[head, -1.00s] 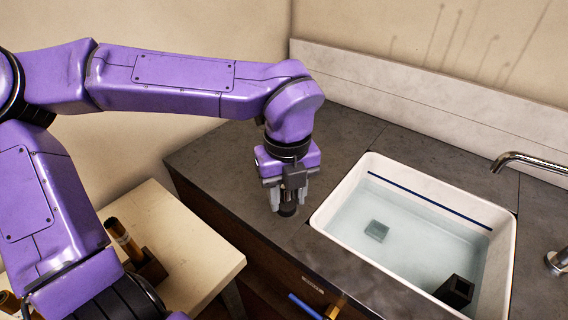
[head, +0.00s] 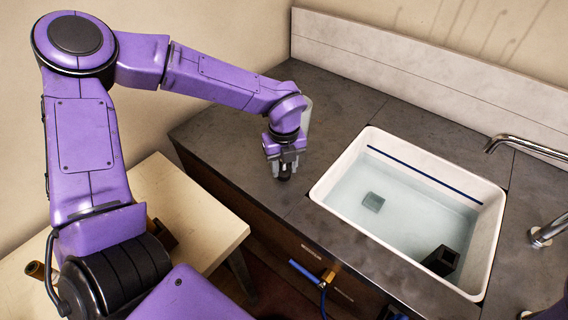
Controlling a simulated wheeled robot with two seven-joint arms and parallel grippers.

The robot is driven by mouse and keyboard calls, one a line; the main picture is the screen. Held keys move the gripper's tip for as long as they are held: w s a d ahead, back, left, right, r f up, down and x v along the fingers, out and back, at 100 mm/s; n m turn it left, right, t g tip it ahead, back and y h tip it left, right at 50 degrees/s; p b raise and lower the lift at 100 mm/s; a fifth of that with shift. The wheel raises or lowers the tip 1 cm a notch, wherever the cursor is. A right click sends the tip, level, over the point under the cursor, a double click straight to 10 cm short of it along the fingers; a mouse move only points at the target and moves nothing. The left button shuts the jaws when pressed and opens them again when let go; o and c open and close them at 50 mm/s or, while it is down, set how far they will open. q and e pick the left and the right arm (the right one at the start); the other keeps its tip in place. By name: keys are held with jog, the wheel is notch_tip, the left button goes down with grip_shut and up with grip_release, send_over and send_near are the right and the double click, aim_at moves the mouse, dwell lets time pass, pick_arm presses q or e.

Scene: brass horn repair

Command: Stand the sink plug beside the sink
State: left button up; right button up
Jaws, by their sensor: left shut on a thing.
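The sink plug (head: 285,177) is a small dark piece at the tips of my left gripper (head: 285,168), which is shut on it. Most of the plug is hidden between the fingers. The gripper points down over the dark counter, just left of the white sink (head: 334,174) and apart from its rim. I cannot tell whether the plug touches the counter. My right gripper is not in view.
The sink holds water, a small square greenish piece (head: 372,202) and a black box-shaped piece (head: 441,261). A metal tap (head: 522,146) stands at the right. A pale table (head: 205,232) stands at the lower left.

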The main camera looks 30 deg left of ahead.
pick_arm(q)
jog(key=shift+f, duration=0.1)
jog(key=shift+f, duration=0.1)
jog(key=o, duration=1.1)
jog(key=shift+c, duration=0.2)
jog(key=shift+r, duration=0.4)
notch_tip(320, 180, up, 12)
jog(key=b, duration=0.1)
jog(key=shift+f, duration=0.15)
